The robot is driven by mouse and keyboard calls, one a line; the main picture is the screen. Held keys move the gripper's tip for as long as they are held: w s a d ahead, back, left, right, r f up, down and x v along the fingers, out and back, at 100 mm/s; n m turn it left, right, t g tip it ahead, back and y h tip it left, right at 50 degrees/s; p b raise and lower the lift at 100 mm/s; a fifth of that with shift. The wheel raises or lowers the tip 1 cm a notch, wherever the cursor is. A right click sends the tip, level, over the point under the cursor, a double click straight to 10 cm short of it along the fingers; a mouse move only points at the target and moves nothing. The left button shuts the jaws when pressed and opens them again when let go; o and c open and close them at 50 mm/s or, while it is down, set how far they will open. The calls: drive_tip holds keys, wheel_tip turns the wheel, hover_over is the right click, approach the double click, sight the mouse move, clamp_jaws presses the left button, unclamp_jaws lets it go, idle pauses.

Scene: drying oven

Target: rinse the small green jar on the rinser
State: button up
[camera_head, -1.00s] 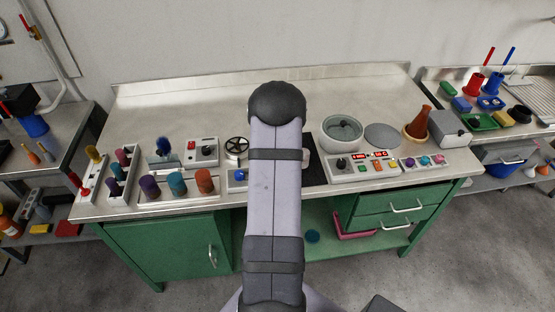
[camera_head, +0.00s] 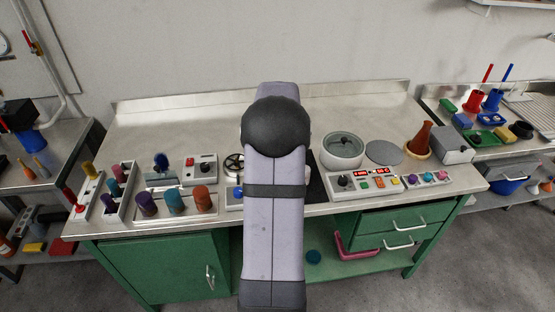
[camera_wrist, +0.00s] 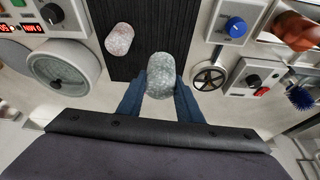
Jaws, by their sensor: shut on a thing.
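The small green jar (camera_wrist: 161,76), speckled grey-green, is between the blue fingers of my gripper (camera_wrist: 160,90) in the wrist view. My gripper is shut on it, above the edge of the black ribbed mat. The rinser, apparently the round spoked black-and-white fitting (camera_wrist: 208,76), is just right of the jar in the wrist view and apart from it. The rinser also shows in the head view (camera_head: 232,164), partly behind my arm. In the head view my arm hides the gripper and the jar.
A pinkish speckled jar (camera_wrist: 119,39) stands on the black mat (camera_wrist: 135,14). A lidded round pot (camera_wrist: 62,68) is to the left. A blue-knob box (camera_wrist: 235,22), a red-button box (camera_wrist: 258,82) and a blue brush (camera_wrist: 299,97) are to the right. The bench's back strip (camera_head: 180,115) is clear.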

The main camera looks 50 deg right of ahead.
drive_tip(key=shift+w+r, duration=0.2)
drive_tip(key=shift+w, duration=0.05)
drive_tip(key=w+p, duration=0.2)
drive_tip(key=w, duration=0.3)
drive_tip(key=w+a+f+p, duration=0.1)
drive_tip(key=w+p, duration=0.2)
drive_tip(key=w, duration=0.3)
drive_tip(key=w+a+f+p, duration=0.1)
drive_tip(key=w+p, duration=0.1)
drive_tip(key=w, duration=0.3)
drive_tip(key=shift+w, duration=0.3)
drive_tip(key=shift+f, duration=0.15)
drive_tip(key=shift+f, duration=0.1)
drive_tip(key=shift+f+b, duration=0.6)
drive_tip(key=shift+f, duration=0.7)
drive_tip(key=shift+f, duration=0.1)
drive_tip(key=shift+f+b, duration=0.9)
drive_tip(key=shift+f, duration=0.05)
